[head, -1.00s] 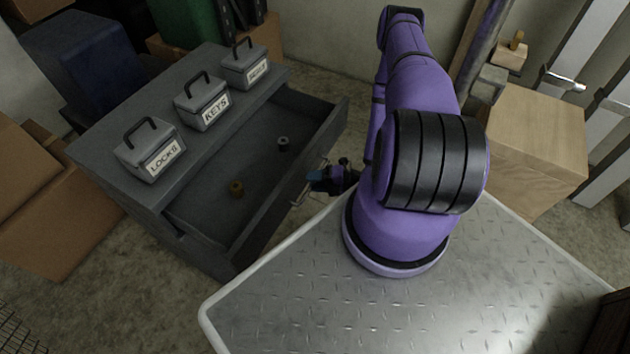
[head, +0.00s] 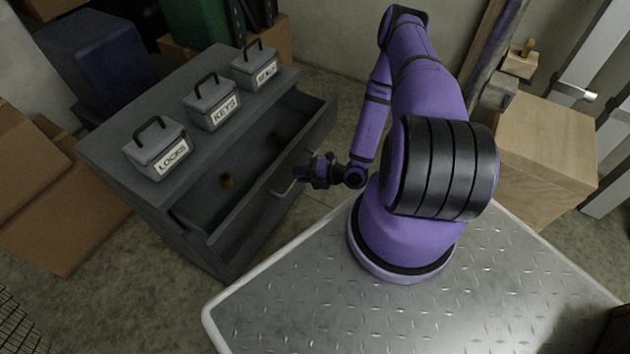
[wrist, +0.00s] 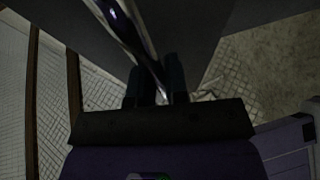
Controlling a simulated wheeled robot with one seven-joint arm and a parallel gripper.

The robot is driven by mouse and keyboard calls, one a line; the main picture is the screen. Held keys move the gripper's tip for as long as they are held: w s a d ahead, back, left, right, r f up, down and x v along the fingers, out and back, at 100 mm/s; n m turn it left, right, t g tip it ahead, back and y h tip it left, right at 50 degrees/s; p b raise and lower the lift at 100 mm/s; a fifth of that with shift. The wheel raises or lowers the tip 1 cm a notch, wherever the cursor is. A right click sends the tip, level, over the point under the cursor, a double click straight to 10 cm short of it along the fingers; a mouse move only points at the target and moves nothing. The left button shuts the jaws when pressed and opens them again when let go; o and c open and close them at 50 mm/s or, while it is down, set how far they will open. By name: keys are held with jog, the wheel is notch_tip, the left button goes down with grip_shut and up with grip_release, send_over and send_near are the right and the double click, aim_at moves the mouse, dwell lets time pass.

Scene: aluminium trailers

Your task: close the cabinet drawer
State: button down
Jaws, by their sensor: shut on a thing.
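The grey cabinet (head: 170,215) stands at the left with its top drawer (head: 255,225) partly open. My gripper (head: 299,173) is at the drawer's front, at the metal bar handle (head: 283,188). In the wrist view the shiny handle (wrist: 136,38) runs between the two dark fingers of my gripper (wrist: 157,84), which are shut on it.
Boxes labelled LOCKS (head: 157,150) and KEYS (head: 212,103), and a third (head: 254,68), stand on the cabinet top. Cardboard boxes (head: 60,225) are at the left. A wooden block (head: 545,150) stands at the right. Bare floor lies before the cabinet.

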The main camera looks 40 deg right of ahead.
send_over(261, 167)
dwell(0.3)
jog(key=shift+w, duration=0.15)
jog(key=c, duration=1.3)
grip_release()
jog(key=shift+a, duration=0.1)
jog(key=shift+o, duration=0.8)
jog(key=v, duration=1)
jog(key=shift+s+d+r, duration=0.15)
jog(key=shift+s+d, duration=0.1)
jog(key=shift+s, duration=0.05)
